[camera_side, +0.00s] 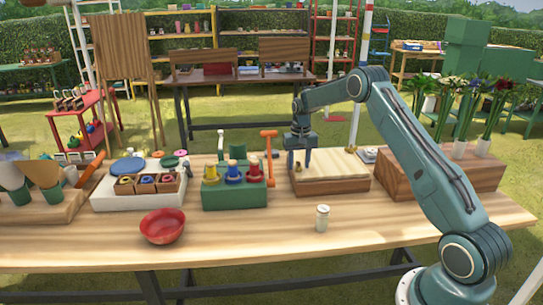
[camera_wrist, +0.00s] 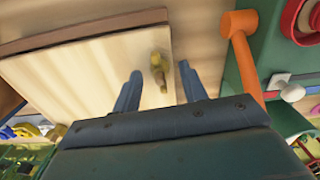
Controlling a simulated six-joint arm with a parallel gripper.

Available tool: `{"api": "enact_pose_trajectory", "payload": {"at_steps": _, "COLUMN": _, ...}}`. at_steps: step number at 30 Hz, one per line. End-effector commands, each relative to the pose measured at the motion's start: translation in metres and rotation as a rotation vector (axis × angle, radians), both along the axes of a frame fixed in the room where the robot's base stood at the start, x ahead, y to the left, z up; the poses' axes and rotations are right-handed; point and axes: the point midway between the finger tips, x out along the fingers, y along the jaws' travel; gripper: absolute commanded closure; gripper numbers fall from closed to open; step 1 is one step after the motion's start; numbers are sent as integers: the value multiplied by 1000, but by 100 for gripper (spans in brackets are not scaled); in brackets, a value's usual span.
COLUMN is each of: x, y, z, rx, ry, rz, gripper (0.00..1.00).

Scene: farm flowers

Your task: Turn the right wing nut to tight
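A pale wooden board (camera_side: 325,163) lies on a brown wooden base (camera_side: 330,187) on the table; the board also shows in the wrist view (camera_wrist: 100,65). A brass wing nut (camera_wrist: 158,70) stands near the board's edge closest to the orange hammer. A second brass piece (camera_wrist: 55,133), perhaps another wing nut, is partly hidden behind my gripper's body. My gripper (camera_side: 299,166) points down over the board's left end in the side view. Its two blue fingers (camera_wrist: 160,70) are apart, on either side of the first wing nut, with gaps visible in the wrist view.
An orange hammer (camera_side: 269,150) stands close beside the board, next to a green holder (camera_side: 234,196) with colored spools. A red bowl (camera_side: 162,227) and a small white jar (camera_side: 322,218) stand in front. A wooden flower box (camera_side: 400,182) is at right. The table front is mostly clear.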

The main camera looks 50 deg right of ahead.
Motion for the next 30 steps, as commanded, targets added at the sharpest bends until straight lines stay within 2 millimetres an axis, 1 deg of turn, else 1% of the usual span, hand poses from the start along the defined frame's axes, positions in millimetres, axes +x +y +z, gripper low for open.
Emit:
{"api": "enact_pose_trajectory", "payload": {"at_steps": 8, "x": 0, "y": 0, "z": 1, "rx": 1, "ry": 1, "rz": 1, "gripper": 57}}
{"api": "enact_pose_trajectory", "payload": {"at_steps": 14, "x": 0, "y": 0, "z": 12, "rx": 0, "ry": 0, "rz": 1, "gripper": 57}}
{"api": "enact_pose_trajectory", "payload": {"at_steps": 20, "x": 1, "y": 0, "z": 38, "rx": -1, "ry": -3, "rz": 1, "gripper": 57}}
{"api": "enact_pose_trajectory", "payload": {"at_steps": 30, "x": 1, "y": 0, "z": 96, "rx": -1, "ry": -3, "rz": 0, "gripper": 57}}
